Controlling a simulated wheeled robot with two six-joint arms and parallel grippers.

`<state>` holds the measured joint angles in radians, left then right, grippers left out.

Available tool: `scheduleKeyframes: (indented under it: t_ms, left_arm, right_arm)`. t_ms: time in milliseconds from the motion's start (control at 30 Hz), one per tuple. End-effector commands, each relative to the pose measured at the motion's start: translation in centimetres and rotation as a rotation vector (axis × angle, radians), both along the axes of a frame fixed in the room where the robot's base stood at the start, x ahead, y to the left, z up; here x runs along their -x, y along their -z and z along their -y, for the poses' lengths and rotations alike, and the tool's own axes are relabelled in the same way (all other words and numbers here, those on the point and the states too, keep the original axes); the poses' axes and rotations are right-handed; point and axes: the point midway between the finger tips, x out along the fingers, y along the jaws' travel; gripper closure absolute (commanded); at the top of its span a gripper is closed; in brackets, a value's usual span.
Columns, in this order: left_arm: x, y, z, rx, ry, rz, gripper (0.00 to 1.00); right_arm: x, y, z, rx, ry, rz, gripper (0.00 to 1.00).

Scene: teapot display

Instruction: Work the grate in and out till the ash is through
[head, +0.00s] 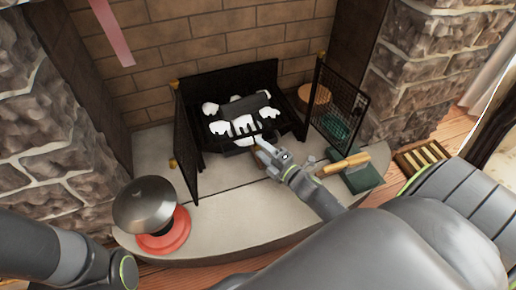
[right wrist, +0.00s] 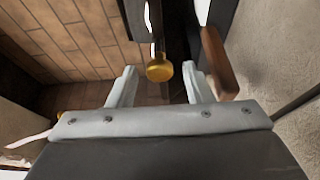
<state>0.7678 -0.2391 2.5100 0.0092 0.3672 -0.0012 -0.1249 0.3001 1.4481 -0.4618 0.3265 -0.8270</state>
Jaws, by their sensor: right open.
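The black grate (head: 285,118) stands in the fireplace with a dark log (head: 246,105) and white ash-like pieces (head: 218,127) on it. My right gripper (head: 259,147) is at the front of the grate, open. In the right wrist view a brass knob (right wrist: 160,70) on a dark rod (right wrist: 157,25) shows between the open fingertips (right wrist: 160,75), with gaps to both sides. In the head view this knob is hidden by the gripper. My left arm shows at the lower left, but its gripper is out of view.
Black mesh screen doors (head: 190,140) and (head: 338,103) stand open on both sides. A domed metal lid (head: 145,204) sits over a red ring (head: 165,236) at the left. A wooden-handled brush (head: 343,165) lies on a green pan (head: 362,180) at the right. The middle hearth (head: 235,205) is clear.

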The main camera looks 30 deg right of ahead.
Motion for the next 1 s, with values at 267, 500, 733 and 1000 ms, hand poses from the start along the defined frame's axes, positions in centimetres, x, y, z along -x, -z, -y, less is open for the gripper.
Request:
scheduleKeyframes:
  t_ms: [267, 500, 733, 1000]
  left_arm:
    - [-0.1, 0.6, 0.0, 0.005, 0.002, -0.008, 0.64]
    - [-0.1, 0.6, 0.0, 0.005, 0.002, -0.008, 0.64]
    - [-0.1, 0.6, 0.0, 0.005, 0.002, -0.007, 0.64]
    - [-0.1, 0.6, 0.0, 0.005, 0.002, -0.007, 0.64]
  right_arm:
    - [-2.3, 0.1, -0.4, 0.0, 0.0, -0.001, 0.54]
    - [-2.4, 0.0, -0.4, 0.0, 0.0, -0.001, 0.54]
    - [-2.4, 0.0, -0.4, 0.0, 0.0, -0.001, 0.81]
    - [-2.4, 0.0, -0.4, 0.0, 0.0, -0.001, 1.0]
